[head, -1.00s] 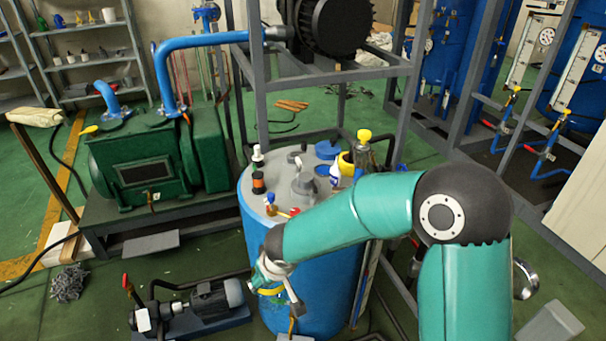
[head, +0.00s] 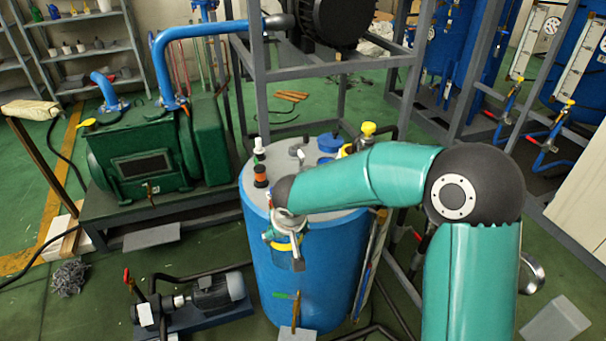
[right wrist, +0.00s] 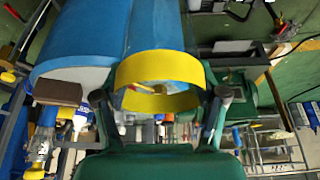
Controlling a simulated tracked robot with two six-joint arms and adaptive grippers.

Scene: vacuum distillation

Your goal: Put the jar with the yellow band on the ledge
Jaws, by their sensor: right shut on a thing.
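The jar with the yellow band (right wrist: 160,72) is held between the two fingers of my right gripper (right wrist: 163,98) in the right wrist view. The band is wide and bright yellow around the jar. In the head view my right gripper (head: 287,250) hangs in front of the blue tank's near side, below its rim, and partly hides the jar; a bit of yellow shows there. The blue tank (head: 310,275) has a pale grey top (head: 328,200). I cannot tell for certain which surface is the ledge. My left gripper is not in view.
A metal frame (head: 330,74) rises behind. A small pump (head: 215,292) sits on the floor to the left, beside a low grey block (head: 297,334).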

